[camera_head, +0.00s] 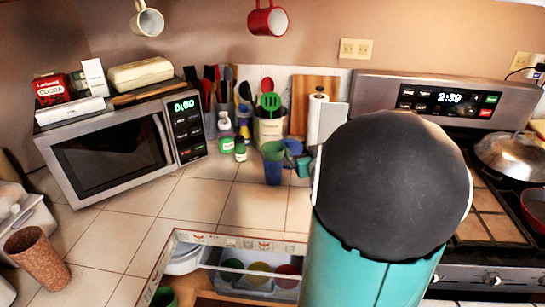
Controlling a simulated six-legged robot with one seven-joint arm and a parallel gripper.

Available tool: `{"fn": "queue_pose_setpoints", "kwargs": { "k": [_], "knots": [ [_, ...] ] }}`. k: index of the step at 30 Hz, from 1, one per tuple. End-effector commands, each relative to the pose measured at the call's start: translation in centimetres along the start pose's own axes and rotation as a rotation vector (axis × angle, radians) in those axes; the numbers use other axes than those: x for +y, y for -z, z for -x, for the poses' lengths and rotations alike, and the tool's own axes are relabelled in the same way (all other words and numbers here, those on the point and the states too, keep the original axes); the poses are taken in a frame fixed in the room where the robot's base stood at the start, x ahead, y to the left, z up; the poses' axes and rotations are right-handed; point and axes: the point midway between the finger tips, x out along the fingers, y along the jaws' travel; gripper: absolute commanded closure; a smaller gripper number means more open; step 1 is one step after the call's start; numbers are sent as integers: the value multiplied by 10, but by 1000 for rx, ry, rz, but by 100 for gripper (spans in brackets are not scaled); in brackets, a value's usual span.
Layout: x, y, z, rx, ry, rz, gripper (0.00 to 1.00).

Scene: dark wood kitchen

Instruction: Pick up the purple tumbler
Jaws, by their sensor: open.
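A tumbler (273,165), greenish at the top and blue to purplish lower down, stands upright on the tiled counter, left of centre. It is the nearest match I see to a purple tumbler; no plainly purple one shows.
An open drawer (195,238) holding several bowls or cups juts out below the counter. Bottles (226,137), a utensil crock (270,129) and a blue item (293,147) crowd near the tumbler. A microwave (110,148) and brown cup (37,258) are left; a stove (490,170) is right.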

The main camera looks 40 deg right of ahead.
Motion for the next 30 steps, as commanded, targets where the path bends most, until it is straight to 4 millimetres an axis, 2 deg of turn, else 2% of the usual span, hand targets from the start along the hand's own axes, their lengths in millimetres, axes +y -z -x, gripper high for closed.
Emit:
{"fn": "queue_pose_setpoints", "kwargs": {
  "k": [1, 3, 6, 9, 13, 24, 30],
  "knots": [
    [25, -11, 0, 35, -9, -23, 7],
    [47, -19, 3, 88, -4, -47, 7],
    [67, -25, 8, 145, 3, -72, 7],
    [76, -30, 11, 174, 8, -84, 7],
    [75, -44, 8, 178, 11, -88, 7],
    [65, -106, -6, 176, 14, -88, 7],
    [64, -100, -29, 180, 15, -83, 7]
  ]
}}
